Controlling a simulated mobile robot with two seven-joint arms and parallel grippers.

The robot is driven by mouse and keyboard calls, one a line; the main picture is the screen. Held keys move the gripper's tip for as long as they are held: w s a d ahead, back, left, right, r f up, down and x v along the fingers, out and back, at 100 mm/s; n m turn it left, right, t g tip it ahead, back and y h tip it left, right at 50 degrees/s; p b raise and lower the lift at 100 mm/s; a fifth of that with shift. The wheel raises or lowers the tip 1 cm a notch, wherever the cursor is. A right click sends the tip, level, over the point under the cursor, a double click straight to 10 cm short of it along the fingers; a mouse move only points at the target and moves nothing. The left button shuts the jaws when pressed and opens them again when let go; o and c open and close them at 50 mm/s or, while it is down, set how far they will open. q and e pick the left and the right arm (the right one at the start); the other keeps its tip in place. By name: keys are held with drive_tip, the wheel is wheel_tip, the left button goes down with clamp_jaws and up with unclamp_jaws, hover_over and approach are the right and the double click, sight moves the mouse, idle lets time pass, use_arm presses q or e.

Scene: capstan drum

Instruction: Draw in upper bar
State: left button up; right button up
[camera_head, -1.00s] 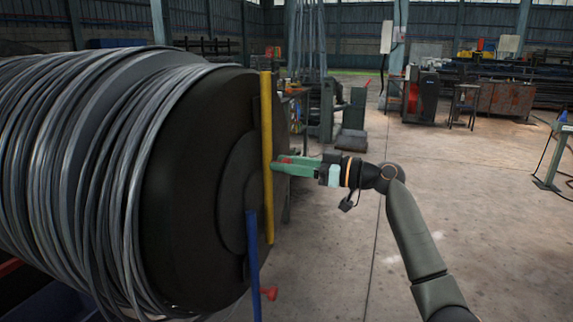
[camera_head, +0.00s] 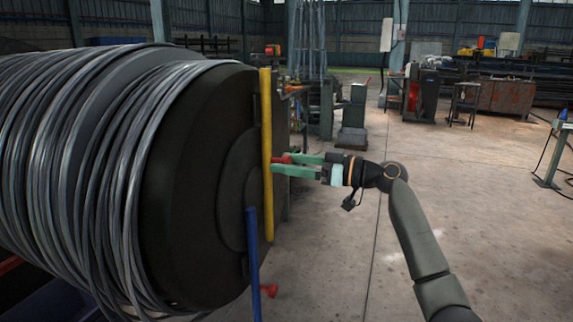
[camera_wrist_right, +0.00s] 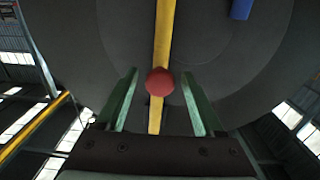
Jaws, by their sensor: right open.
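A large dark drum end (camera_head: 190,190) fills the left of the head view. A long yellow bar (camera_head: 266,120) stands upright across its face, with a red knob (camera_head: 284,159) standing out from it. A blue bar (camera_head: 252,250) is lower down, with another red knob (camera_head: 269,290). My right gripper (camera_head: 279,163) is open, its green fingers pointing at the drum around the upper knob. In the right wrist view, the knob (camera_wrist_right: 160,82) sits between the spread fingers (camera_wrist_right: 160,98), apart from both, with the yellow bar (camera_wrist_right: 164,30) behind it. My left gripper is out of view.
Thick grey wire coils (camera_head: 70,150) wrap the drum. Machines and a cabinet (camera_head: 500,96) stand at the back. The concrete floor (camera_head: 490,220) to the right of my arm is clear.

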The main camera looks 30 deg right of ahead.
drive_tip(key=b+v, duration=0.1)
drive_tip(key=v, duration=1.1)
